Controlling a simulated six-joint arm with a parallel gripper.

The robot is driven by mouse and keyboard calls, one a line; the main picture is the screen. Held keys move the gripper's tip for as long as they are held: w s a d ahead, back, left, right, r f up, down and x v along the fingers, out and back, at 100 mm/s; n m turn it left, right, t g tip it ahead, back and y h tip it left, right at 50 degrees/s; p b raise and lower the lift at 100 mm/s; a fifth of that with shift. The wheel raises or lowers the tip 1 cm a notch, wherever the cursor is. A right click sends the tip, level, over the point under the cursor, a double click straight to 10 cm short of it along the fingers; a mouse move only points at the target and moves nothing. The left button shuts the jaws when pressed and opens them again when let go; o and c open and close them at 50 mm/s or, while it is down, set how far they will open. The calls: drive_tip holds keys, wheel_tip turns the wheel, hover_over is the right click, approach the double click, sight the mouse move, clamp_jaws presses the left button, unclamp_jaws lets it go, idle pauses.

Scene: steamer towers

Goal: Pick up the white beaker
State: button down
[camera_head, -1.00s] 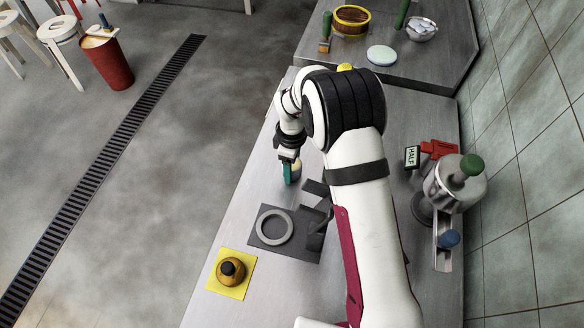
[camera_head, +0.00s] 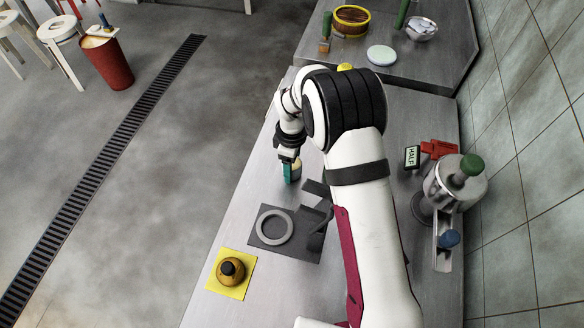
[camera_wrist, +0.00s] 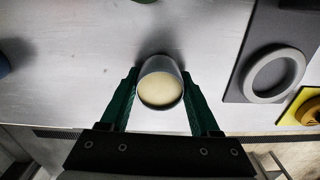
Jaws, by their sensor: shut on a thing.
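The white beaker (camera_wrist: 161,84) is in the middle of the wrist view, with pale cream-coloured contents inside its rim. My gripper (camera_wrist: 160,97) has its green fingers on either side of the beaker and is shut on it. In the head view the beaker (camera_head: 297,171) shows only in part, because my gripper (camera_head: 290,172) and wrist hide the rest. The beaker is at or close to the steel counter; I cannot tell whether it touches.
A dark grey plate with a light ring (camera_head: 274,227) lies nearby on the counter (camera_head: 225,215). A yellow square with a round, dark-topped thing (camera_head: 231,272) is nearer. A metal vessel (camera_head: 455,184) and a "HALF" sign (camera_head: 412,157) stand at the right by the wall.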

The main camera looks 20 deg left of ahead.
drive_tip(key=shift+r, duration=3.45)
